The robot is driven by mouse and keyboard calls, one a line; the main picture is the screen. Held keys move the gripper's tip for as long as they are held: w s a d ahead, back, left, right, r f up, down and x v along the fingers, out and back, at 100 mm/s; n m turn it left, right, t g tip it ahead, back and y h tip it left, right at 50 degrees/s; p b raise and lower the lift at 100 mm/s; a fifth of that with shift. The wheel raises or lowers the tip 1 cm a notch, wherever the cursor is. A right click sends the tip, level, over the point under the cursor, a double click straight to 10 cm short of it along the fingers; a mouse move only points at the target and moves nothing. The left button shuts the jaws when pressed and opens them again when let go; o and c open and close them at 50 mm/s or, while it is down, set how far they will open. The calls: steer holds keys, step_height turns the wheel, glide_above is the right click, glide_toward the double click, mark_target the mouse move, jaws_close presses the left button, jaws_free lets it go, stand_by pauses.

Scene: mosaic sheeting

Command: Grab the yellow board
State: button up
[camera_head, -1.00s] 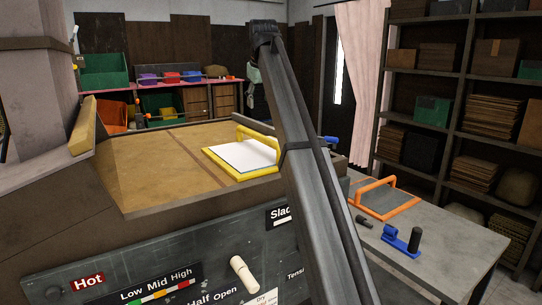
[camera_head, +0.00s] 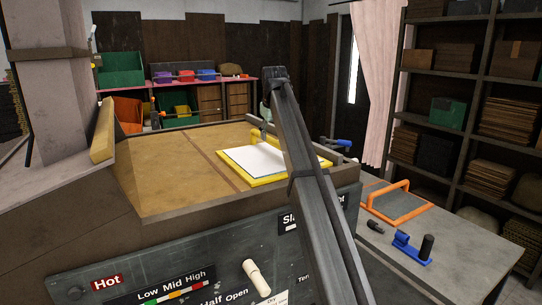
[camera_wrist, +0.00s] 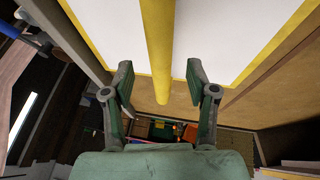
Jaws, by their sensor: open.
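The yellow board (camera_head: 240,165) has a white face, a yellow rim and a raised yellow handle. It lies on the tan slanted top of a large bench, and my arm hides part of it in the head view. In the wrist view its white face (camera_wrist: 215,35) fills the top, and the yellow handle (camera_wrist: 158,55) runs down between my fingers. My gripper (camera_wrist: 158,82) is open, with a finger on each side of the handle and visible gaps to both. I cannot tell how deep the handle sits between them.
The tan bench top (camera_head: 170,175) has a dark control panel (camera_head: 200,270) below its front edge. A grey table (camera_head: 460,260) at the right holds an orange-framed board (camera_head: 400,205) and a blue tool (camera_head: 408,245). Shelves (camera_head: 475,110) stand behind it.

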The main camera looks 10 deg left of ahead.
mark_target(271, 138)
steer(key=p+x, duration=0.2)
steer(key=x, duration=0.3)
steer(key=shift+s, duration=0.1)
jaws_close()
